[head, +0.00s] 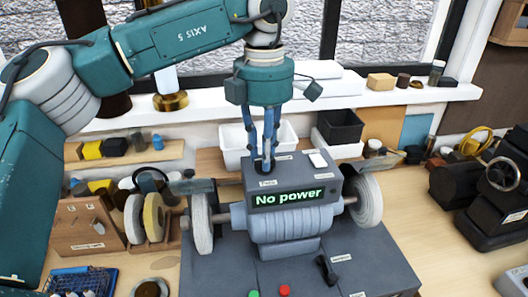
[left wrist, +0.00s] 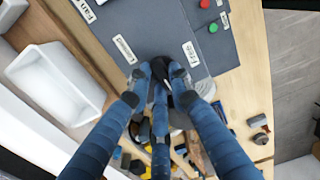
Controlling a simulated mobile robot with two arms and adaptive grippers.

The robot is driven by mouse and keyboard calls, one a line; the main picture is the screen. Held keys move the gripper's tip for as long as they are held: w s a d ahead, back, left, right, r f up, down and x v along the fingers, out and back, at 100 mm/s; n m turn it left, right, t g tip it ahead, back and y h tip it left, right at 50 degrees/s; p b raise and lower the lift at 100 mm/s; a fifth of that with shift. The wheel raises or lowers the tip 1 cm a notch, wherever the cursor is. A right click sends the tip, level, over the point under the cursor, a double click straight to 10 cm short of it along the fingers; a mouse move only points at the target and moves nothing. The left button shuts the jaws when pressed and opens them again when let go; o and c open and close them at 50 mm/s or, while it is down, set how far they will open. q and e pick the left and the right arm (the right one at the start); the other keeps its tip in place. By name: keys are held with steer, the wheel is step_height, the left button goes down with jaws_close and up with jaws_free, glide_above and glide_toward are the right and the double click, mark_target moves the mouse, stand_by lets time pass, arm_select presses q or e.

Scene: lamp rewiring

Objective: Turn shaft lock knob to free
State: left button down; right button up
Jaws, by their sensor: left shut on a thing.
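The grinder (head: 295,222) stands on a grey base, with a wheel at each end and a display reading "No power". The shaft lock knob is a dark part on the housing's top left. In the left wrist view the knob (left wrist: 162,68) shows between my fingers, mostly hidden by them. A label reading "Free" (left wrist: 190,53) is beside it, and another label (left wrist: 124,50) is on its other side. My left gripper (head: 266,165) points down and is shut on the knob. The knob's pointing direction cannot be told. My right gripper is not in view.
A green button (head: 253,294), a red button (head: 284,290) and a black lever (head: 326,268) are on the front base. White bins (head: 232,145) stand behind the grinder. Loose wheels (head: 145,218) are at left, and dark machines (head: 490,195) stand at right.

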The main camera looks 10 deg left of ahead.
arm_select(q)
steer(key=n+b, duration=0.2)
steer(key=n, duration=0.1)
steer(key=shift+n, duration=0.3)
steer(key=n+b, duration=0.2)
steer(key=n, duration=0.3)
steer(key=shift+s+a, duration=0.1)
steer(key=shift+s, duration=0.05)
steer(key=n+b, duration=0.2)
steer(key=n, duration=0.2)
steer(key=shift+n, duration=0.4)
steer(key=shift+s+r+n+b, duration=0.15)
steer(key=shift+n+b, duration=0.5)
steer(key=shift+n, duration=1.35)
steer(key=c, duration=1.7)
jaws_free()
steer(key=shift+o, duration=0.7)
step_height(320, 180, up, 12)
